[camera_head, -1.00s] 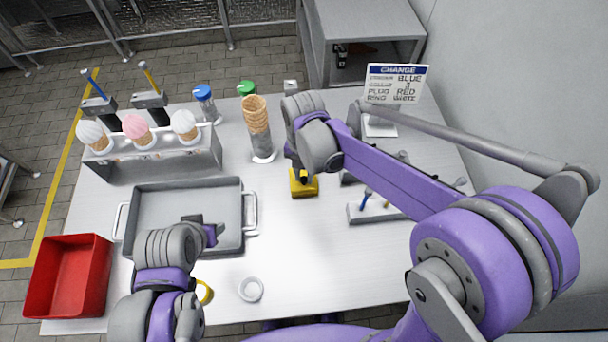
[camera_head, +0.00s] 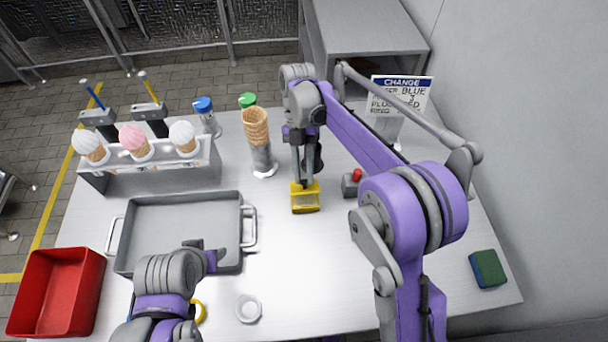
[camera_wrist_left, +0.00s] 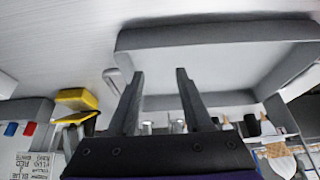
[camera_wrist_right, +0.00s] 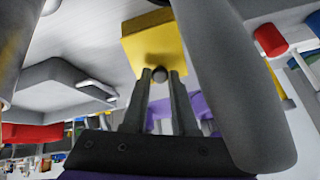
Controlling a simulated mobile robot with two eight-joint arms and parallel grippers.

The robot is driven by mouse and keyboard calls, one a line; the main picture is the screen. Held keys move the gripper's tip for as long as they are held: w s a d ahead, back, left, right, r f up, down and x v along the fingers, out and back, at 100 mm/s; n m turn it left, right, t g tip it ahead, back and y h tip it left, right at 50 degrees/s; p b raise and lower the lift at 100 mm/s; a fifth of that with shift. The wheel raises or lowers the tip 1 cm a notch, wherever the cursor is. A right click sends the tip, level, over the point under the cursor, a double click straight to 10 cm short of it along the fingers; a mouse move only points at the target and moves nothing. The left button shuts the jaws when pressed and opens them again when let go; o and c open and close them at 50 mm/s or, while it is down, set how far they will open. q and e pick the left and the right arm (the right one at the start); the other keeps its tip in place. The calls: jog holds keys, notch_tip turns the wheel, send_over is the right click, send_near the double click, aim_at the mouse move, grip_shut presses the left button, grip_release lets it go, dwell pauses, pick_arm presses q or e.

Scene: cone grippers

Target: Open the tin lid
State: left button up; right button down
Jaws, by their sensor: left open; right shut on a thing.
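The yellow tin (camera_head: 305,206) stands near the middle of the table, right of the grey tray. My right gripper (camera_head: 303,180) comes down on it from behind and is shut. In the right wrist view, its fingers (camera_wrist_right: 160,76) close on a small round grey knob (camera_wrist_right: 160,74) at the yellow tin (camera_wrist_right: 157,45). In the left wrist view the tin (camera_wrist_left: 77,98) shows two yellow parts with a gap between them, so the lid looks raised; how far is unclear. My left gripper (camera_head: 212,252) is open and empty at the tray's right front corner.
The grey tray (camera_head: 128,256) has a red bin (camera_head: 50,292) to its left. A cone rack (camera_head: 150,178), a cone stack (camera_head: 257,128) and a sign (camera_head: 399,96) stand at the back. A white ring (camera_head: 248,308) and a green-blue sponge (camera_head: 488,268) lie in front.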

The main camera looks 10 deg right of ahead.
dwell(0.3)
pick_arm(q)
jog(key=shift+d, duration=0.1)
jog(key=c, duration=0.4)
jog(key=shift+w+d+m, duration=0.15)
jog(key=shift+d+m, duration=0.05)
jog(key=shift+m, duration=0.5)
jog(key=shift+c, duration=0.9)
jog(key=d+m, duration=0.1)
jog(key=m, duration=0.2)
jog(key=w+d+m, duration=0.1)
jog(key=m, duration=0.1)
jog(key=d+r+m, duration=0.1)
jog(key=m, duration=0.2)
jog(key=shift+w+d+m, duration=0.2)
jog(key=shift+d+m, duration=0.1)
jog(key=shift+d, duration=0.1)
grip_shut()
jog(key=d+r+m+t, duration=0.1)
jog(key=d+m+t, duration=0.1)
jog(key=d+m, duration=0.65)
jog(key=m+t+h, duration=0.1)
jog(key=m+t, duration=0.2)
jog(key=m, duration=1.6)
send_near(304, 186)
jog(key=x, duration=0.5)
jog(key=shift+s+f, duration=0.1)
jog(key=shift+f, duration=0.2)
jog(key=shift+w+r, duration=0.15)
jog(key=shift+w, duration=0.25)
